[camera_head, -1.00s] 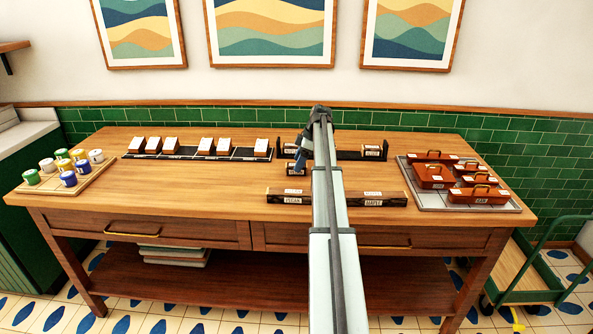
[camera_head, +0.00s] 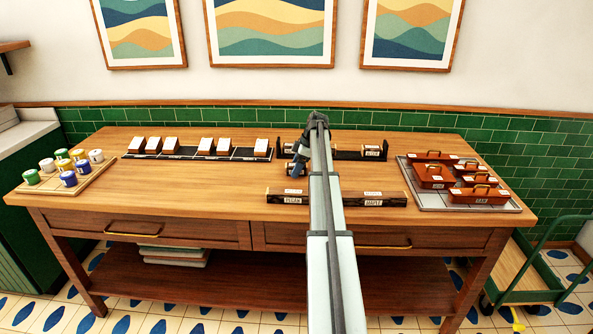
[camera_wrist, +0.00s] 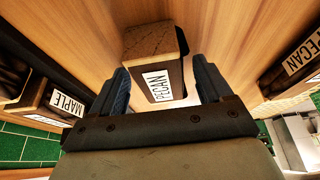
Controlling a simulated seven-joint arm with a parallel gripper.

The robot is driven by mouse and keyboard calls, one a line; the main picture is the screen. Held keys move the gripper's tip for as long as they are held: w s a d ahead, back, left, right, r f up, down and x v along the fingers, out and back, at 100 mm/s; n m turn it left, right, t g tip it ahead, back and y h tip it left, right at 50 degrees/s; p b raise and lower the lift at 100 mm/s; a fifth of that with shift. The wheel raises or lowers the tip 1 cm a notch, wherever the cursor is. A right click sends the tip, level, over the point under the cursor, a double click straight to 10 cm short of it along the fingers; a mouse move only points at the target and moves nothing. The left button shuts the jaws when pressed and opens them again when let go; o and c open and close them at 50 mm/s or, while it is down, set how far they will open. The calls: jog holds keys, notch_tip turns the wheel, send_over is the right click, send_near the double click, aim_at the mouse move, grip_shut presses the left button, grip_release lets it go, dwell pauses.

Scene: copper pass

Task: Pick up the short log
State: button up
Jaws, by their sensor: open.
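The short log (camera_wrist: 154,48) is a brown block with a white label reading PECAN on its end. It lies on the table in the wrist view, between the two blue fingers of my gripper (camera_wrist: 160,70). The fingers are open, one on each side, and a gap shows beside the log's labelled end. In the head view my gripper (camera_head: 298,168) is low over the table's middle, behind the front rack. There the log (camera_head: 289,166) is mostly hidden by my gripper and arm.
A front rack (camera_head: 350,202) has PECAN and MAPLE labels. A back rack (camera_head: 345,155) stands behind. Black trays with white-topped blocks (camera_head: 200,153) and a board of cups (camera_head: 100,178) are left. The table's front left is clear.

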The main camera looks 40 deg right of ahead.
dwell(0.3)
jog(key=c, duration=1.1)
